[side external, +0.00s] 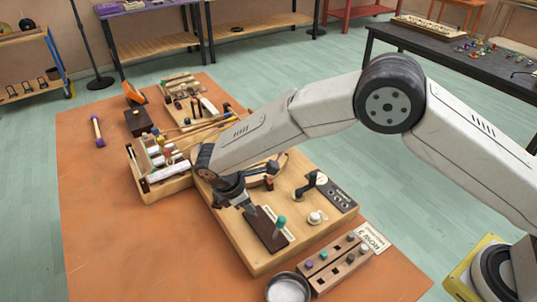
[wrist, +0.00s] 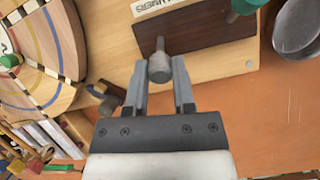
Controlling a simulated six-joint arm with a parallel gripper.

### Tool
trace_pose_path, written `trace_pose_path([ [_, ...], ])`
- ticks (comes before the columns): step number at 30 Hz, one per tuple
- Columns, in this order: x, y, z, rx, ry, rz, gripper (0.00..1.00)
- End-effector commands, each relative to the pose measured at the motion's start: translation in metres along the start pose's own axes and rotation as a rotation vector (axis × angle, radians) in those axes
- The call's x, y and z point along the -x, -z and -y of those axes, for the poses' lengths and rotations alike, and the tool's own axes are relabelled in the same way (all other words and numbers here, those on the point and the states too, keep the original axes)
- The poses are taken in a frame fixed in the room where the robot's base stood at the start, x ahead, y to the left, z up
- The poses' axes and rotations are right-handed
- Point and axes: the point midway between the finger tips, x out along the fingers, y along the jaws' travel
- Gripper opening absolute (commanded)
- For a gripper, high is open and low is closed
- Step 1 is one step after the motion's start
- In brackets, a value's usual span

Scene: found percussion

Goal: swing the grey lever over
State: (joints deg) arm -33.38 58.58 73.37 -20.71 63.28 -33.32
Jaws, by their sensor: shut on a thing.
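The grey lever (wrist: 159,67) has a rounded grey knob on a thin stem. It stands by the left part of a dark brown block (wrist: 215,32), which also shows in the side view (side external: 267,236). My gripper (wrist: 159,80) is shut on the grey lever, with one finger on each side of its knob. In the side view my gripper (side external: 247,208) is low over the block's back left end, and I cannot make out the grey lever there. A green-topped lever (side external: 281,223) stands on the same block, to the right of my gripper.
The block sits on a wooden board (side external: 248,257). A metal bowl (side external: 288,289) and a peg block (side external: 337,265) are at the front. A white knob (side external: 316,217) and black-handled lever (side external: 313,182) are to the right. A crowded box (side external: 165,184) stands left.

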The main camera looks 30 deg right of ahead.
Motion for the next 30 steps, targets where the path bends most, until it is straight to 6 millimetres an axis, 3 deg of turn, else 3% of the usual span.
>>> trace_pose_path([
  [14,0.0,-0.006,-0.002,-0.002,0.015,-0.077,0.0],
  [30,-0.006,-0.027,-0.006,0.0,0.072,-0.371,0.0],
])
